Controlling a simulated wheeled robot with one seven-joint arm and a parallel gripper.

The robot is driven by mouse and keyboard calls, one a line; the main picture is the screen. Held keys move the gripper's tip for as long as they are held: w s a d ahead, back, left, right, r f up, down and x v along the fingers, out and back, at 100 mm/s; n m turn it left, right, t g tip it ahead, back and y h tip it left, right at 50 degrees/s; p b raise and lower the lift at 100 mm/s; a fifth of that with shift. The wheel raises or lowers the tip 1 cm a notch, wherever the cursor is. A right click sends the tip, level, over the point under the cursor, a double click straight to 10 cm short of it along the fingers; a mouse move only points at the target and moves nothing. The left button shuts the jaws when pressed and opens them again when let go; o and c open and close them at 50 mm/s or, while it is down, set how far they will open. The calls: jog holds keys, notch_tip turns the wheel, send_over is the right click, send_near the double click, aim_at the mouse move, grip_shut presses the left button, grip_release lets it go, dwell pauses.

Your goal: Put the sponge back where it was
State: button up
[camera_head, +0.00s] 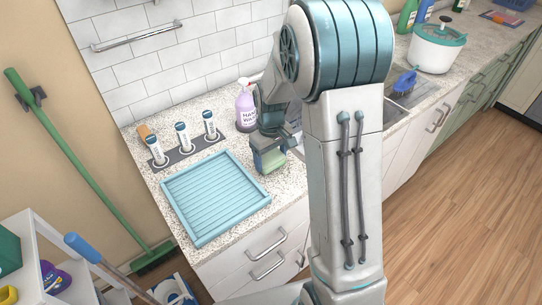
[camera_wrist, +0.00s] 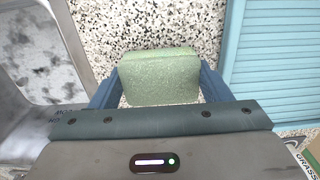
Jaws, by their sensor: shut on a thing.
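A green sponge (camera_wrist: 160,80) is between the two blue fingers of my gripper (camera_wrist: 158,92) in the wrist view. The gripper is shut on it, with a finger at each side. In the head view my gripper (camera_head: 270,158) holds the sponge (camera_head: 273,161) over the speckled counter, just right of the blue ribbed tray (camera_head: 215,196). I cannot tell whether the sponge touches the counter. The tray also shows at the right of the wrist view (camera_wrist: 275,60).
A metal sink (camera_wrist: 45,55) lies left of the sponge in the wrist view. A purple hand-wash bottle (camera_head: 245,108) stands behind my gripper. A grey holder with several white cylinders (camera_head: 183,138) stands behind the tray. A small orange-brown item (camera_head: 144,132) lies at the back left.

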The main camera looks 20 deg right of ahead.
aim_at(271, 158)
jog(key=shift+f, duration=0.3)
jog(key=shift+f, duration=0.2)
jog(key=o, duration=1)
jog(key=shift+c, duration=0.2)
jog(key=shift+r, duration=0.1)
notch_tip(271, 158, up, 12)
jog(key=s+r+m+t, duration=0.3)
jog(key=s+m, duration=0.1)
jog(key=s, duration=1.7)
jog(key=shift+m+b, duration=0.3)
jog(key=shift+b, duration=0.1)
